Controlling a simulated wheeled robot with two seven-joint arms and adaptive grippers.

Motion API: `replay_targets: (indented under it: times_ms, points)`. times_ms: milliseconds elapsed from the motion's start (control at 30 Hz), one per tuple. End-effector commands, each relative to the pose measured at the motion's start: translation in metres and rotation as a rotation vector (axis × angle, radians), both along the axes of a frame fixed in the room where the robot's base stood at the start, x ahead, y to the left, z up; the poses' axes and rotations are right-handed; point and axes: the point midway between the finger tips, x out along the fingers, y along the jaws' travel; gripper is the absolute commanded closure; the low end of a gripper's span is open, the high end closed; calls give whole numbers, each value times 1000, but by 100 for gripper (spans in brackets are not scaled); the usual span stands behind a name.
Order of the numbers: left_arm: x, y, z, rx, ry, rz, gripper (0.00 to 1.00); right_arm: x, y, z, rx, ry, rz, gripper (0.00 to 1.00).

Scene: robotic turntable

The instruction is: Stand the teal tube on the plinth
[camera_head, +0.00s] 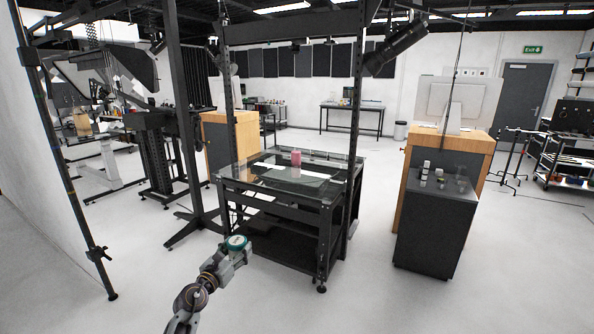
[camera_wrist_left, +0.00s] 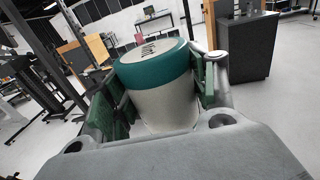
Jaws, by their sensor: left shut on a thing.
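The teal tube (camera_head: 236,241) is a round container with a teal top band and a pale grey lower body. It also shows in the left wrist view (camera_wrist_left: 155,82), with dark lettering on its top. My left gripper (camera_head: 238,252) is shut on it, one green-padded finger on each side. The tube is held in the air in front of the glass-topped table, near upright, with its bottom hidden. No block is marked as the plinth; a dark box-shaped stand (camera_head: 437,219) at the right has several small jars on top. My right gripper is not in view.
The glass-topped table (camera_head: 240,178) with a black frame carries a pink jar (camera_head: 296,157). Wooden cabinets stand behind on the left (camera_head: 217,142) and right (camera_head: 462,143). A black upright post stands left of the table. The floor between table and dark stand is clear.

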Motion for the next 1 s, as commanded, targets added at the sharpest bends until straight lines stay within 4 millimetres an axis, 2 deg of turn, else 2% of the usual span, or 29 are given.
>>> replay_targets:
  times_ms: [167, 367, 700, 1000]
  points:
    - [-4, 0, -4, 0, 1, 6, 70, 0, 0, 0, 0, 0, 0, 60]
    - [-21, 0, -21, 2, 3, 31, 70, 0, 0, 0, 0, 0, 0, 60]
    - [-71, -1, -60, 5, 5, 103, 70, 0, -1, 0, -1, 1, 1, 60]
    - [-120, -1, -87, 5, 3, 167, 70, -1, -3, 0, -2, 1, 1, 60]
